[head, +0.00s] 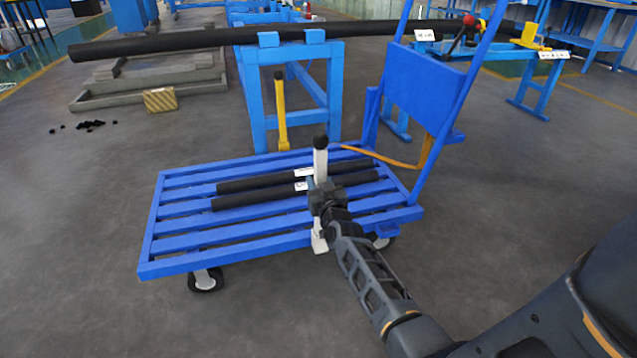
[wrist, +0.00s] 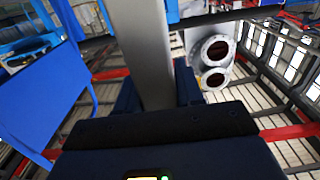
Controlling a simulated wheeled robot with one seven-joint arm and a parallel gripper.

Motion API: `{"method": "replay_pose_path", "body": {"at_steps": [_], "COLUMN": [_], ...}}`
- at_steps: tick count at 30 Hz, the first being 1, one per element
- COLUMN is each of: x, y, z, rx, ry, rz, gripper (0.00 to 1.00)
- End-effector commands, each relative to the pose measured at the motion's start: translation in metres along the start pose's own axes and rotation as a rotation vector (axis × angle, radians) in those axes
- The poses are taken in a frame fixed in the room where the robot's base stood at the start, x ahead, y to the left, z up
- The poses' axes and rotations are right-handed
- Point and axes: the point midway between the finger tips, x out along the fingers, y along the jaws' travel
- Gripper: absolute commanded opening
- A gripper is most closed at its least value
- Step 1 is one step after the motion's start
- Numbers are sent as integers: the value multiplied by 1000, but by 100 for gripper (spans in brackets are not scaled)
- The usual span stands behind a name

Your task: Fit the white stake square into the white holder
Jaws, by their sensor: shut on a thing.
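The white stake (head: 320,163) stands about upright with a black cap on top, in front of the blue cart's slats in the head view. My gripper (head: 323,198) is shut on it around its middle. In the wrist view the stake (wrist: 143,50) shows as a pale grey bar rising between the dark fingers (wrist: 155,100). A white piece (head: 319,242) shows below my gripper at the cart's near edge. I cannot tell whether it is the white holder or the stake's lower end, nor whether the two touch. My gripper and arm hide the part between.
The blue slatted cart (head: 175,242) carries black bars (head: 250,184). A yellow stake (head: 281,115) stands upright at its far edge. The cart's tall blue handle (head: 425,85) rises at the right. A long black pipe (head: 180,41) lies across stands behind.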

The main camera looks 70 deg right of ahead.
Motion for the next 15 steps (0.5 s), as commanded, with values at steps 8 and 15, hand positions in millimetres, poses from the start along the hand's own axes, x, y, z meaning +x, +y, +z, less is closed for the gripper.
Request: {"method": "replay_pose_path", "body": {"at_steps": [8, 15], "x": [1, 1], "y": [0, 0], "z": [5, 10], "rx": [0, 0], "ry": [4, 4], "rz": [0, 0], "gripper": [0, 0]}}
